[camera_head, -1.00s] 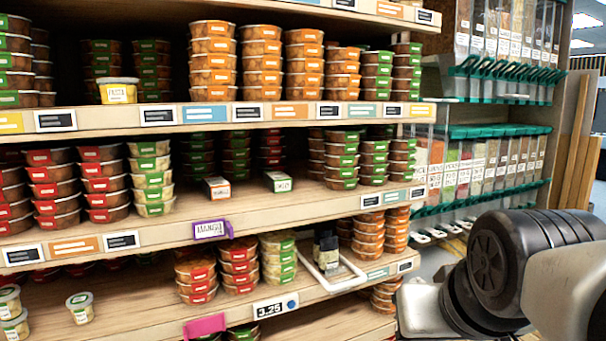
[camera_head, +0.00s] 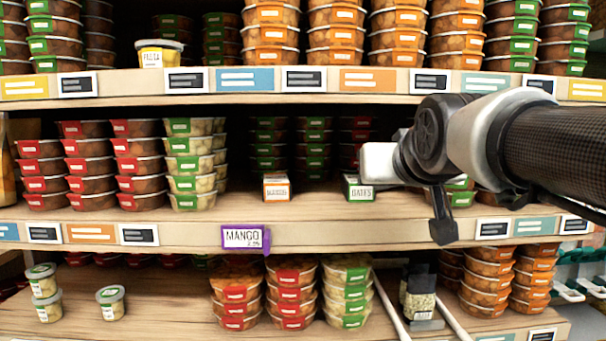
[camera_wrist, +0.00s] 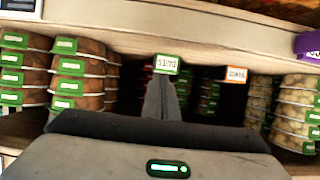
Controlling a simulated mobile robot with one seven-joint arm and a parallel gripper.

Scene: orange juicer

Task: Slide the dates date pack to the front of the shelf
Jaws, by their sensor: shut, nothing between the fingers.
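The dates pack is a small green box with a white label (camera_head: 358,188). It stands near the front of the middle shelf (camera_head: 330,230), right of centre in the head view. It also shows upside down in the wrist view, as a white-labelled green box (camera_wrist: 166,64). My gripper (camera_wrist: 160,82) is shut and empty, its dark fingers pointing into the shelf with the tips close by the pack. I cannot tell whether they touch it. In the head view my arm comes in from the right beside the pack, and the fingertips cannot be made out.
An orange-labelled box (camera_head: 276,187) stands left of the pack. Stacked mango cups (camera_head: 191,165) are farther left, and green-labelled cups stand behind and right. A purple mango tag (camera_head: 245,238) hangs on the shelf edge. The upper shelf (camera_head: 300,96) limits height. Bare shelf shows between the boxes.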

